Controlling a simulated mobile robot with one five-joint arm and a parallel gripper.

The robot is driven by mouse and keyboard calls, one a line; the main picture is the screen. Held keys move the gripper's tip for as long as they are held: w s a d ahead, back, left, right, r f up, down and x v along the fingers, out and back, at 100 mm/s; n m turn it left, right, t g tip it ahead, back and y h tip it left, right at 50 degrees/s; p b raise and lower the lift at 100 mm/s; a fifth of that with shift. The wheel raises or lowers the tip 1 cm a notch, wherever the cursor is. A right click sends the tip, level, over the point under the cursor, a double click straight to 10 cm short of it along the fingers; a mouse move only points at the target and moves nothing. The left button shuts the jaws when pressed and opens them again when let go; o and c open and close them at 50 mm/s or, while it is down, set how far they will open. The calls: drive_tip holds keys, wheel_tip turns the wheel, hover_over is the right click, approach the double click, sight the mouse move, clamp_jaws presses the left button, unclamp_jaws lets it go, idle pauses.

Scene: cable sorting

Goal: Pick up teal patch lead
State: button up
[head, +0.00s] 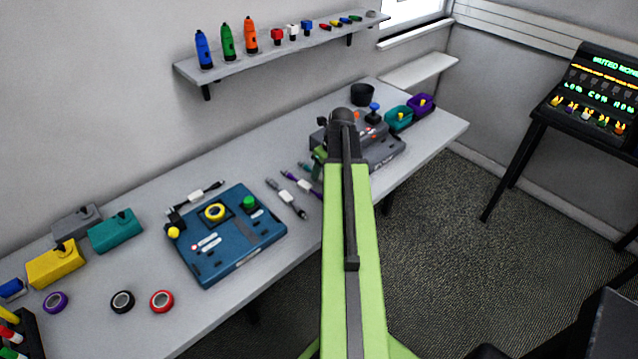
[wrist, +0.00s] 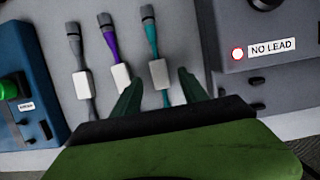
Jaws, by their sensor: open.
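The teal patch lead (wrist: 150,38) lies on the grey bench with a white label block on its middle in the wrist view. It shows partly in the head view (head: 304,165), with the rest hidden behind my arm. My gripper (wrist: 160,79) is open, with one dark green finger on each side of the teal lead near its white block. Nothing is held. I cannot tell how high the fingertips are above the bench. A purple lead (wrist: 108,38) lies just left of the teal one, outside the left finger.
A grey lead (wrist: 76,46) lies left of the purple one. A blue device (head: 227,236) stands to the left and a grey "NO LEAD" device (wrist: 265,58) close on the right.

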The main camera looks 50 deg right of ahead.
sight(321, 176)
drive_tip(key=b+x, duration=0.1)
drive_tip(key=x, duration=0.2)
drive_tip(key=shift+r, duration=0.25)
clamp_jaws()
drive_tip(key=shift+r+p, duration=0.45)
drive_tip(key=shift+r, duration=0.05)
wheel_tip(321, 176, up, 4)
drive_tip(key=p, duration=0.4)
drive_tip(key=s+d+r+p, duration=0.2)
drive_tip(key=s+r+p, duration=0.3)
drive_tip(key=s, duration=0.6)
drive_tip(key=shift+s+d+r+p, duration=0.15)
drive_tip(key=shift+s+r+p, duration=0.15)
drive_tip(key=shift+r+p, duration=0.1)
